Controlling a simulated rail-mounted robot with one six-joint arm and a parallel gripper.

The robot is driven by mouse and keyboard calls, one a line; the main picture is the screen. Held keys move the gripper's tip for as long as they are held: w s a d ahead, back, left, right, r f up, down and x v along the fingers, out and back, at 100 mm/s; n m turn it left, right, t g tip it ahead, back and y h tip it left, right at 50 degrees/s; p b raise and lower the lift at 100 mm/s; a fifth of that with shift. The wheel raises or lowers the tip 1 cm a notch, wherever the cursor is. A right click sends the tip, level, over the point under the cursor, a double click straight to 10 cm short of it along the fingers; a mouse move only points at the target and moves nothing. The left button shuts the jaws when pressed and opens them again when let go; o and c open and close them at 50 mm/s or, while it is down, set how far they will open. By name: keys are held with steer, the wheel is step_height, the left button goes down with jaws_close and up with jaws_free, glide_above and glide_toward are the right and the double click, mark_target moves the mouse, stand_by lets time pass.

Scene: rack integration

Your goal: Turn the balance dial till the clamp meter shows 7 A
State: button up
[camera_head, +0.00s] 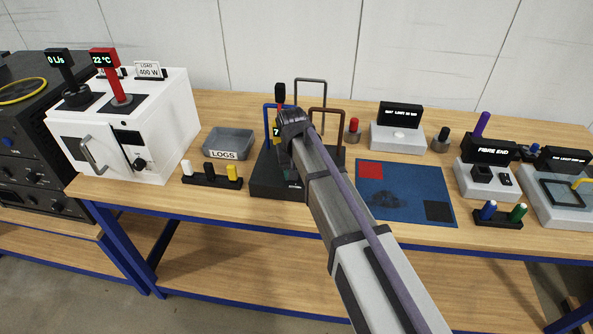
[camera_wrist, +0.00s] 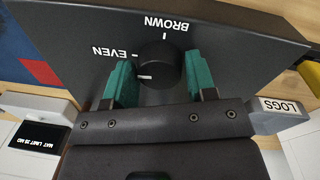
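The black balance dial (camera_wrist: 160,68) is a round knob on the face of a black box (camera_wrist: 80,30), seen in the wrist view. Its white mark points left, near the EVEN tick and away from the BROWN tick. The green fingers of my gripper (camera_wrist: 160,82) stand on both sides of the dial and appear closed on it. In the head view the same box (camera_head: 262,182) sits mid-bench, and my arm hides its dial.
Blue (camera_head: 267,107), brown (camera_head: 341,115) and grey (camera_head: 311,80) hoops rise around the box. A LOGS tray (camera_head: 228,138) and a rack of pegs (camera_head: 211,181) stand left. A blue mat (camera_head: 405,175) lies right. A white oven-like unit (camera_head: 165,120) stands farther left.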

steer(key=o, duration=0.3)
steer(key=r+p, duration=1.1)
steer(key=shift+a, duration=0.35)
steer(key=shift+f, duration=0.1)
steer(key=s+d+f+b, duration=0.1)
steer(key=s+d, duration=0.5)
steer(key=s+d+f+m+b, duration=0.1)
steer(key=s+d+f+b, duration=0.1)
steer(key=s+d, duration=0.5)
steer(key=s+d+f+m+b, duration=0.1)
steer(key=s+d+f+b, duration=0.1)
steer(key=s+d, duration=0.4)
steer(key=shift+s+d+y, duration=0.25)
steer(key=shift+d+y, duration=0.1)
steer(key=shift+y, duration=0.05)
